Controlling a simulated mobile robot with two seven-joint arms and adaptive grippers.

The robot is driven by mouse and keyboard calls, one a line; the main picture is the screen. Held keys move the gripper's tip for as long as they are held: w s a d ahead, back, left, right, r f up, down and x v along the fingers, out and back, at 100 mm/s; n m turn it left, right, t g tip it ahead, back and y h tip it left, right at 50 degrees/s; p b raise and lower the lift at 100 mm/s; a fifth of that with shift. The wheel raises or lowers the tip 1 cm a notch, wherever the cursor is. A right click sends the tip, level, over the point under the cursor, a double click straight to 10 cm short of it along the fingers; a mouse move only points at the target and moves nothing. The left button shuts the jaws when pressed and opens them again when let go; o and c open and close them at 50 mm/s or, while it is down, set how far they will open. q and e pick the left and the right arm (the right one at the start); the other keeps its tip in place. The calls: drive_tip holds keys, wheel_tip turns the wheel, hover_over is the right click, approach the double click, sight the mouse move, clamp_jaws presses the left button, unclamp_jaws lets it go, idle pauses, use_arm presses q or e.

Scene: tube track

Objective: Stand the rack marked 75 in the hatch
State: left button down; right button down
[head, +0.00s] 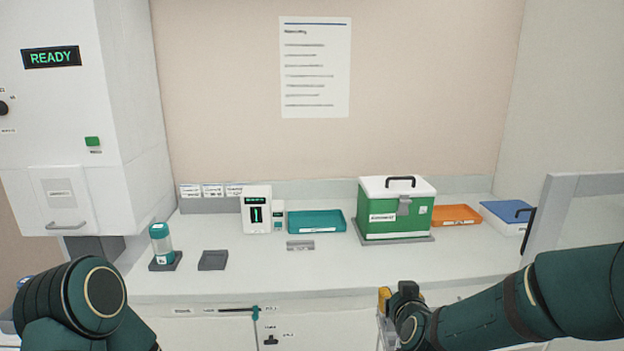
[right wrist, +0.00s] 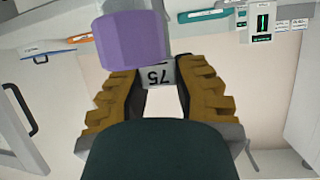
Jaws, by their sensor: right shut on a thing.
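The rack marked 75 (right wrist: 160,74) shows as a pale label, upside down, between my right fingertips in the right wrist view. A large purple cap (right wrist: 131,40) stands in front of it and hides part of it. My right gripper (right wrist: 157,80) has yellow fingers and is shut on the rack. In the head view the right gripper (head: 385,300) is at the bottom, before the counter's front edge, with a pale bit of its load (head: 386,335) below. A white flap with a handle (head: 65,205) is on the left cabinet; I cannot tell whether it is the hatch. My left gripper is out of view.
The counter holds a teal-capped jar (head: 161,245), a dark stand (head: 213,260), a small white device (head: 256,210), a teal tray (head: 316,222), a green box (head: 396,210), an orange tray (head: 457,215) and a blue-lidded box (head: 507,214). A pale framed panel (head: 585,186) stands at right.

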drive_tip(key=shift+s+a+f, duration=0.15)
drive_tip(key=shift+f, duration=0.2)
drive_tip(key=s+f, duration=0.2)
drive_tip(key=f, duration=0.2)
drive_tip(key=s+f, duration=0.1)
drive_tip(key=f, duration=0.3)
drive_tip(key=s+f, duration=0.2)
drive_tip(key=f, duration=0.2)
drive_tip(key=shift+s, duration=0.35)
drive_tip(key=shift+s+a+f, duration=0.1)
drive_tip(key=shift+s+f, duration=0.25)
drive_tip(key=shift+s, duration=0.05)
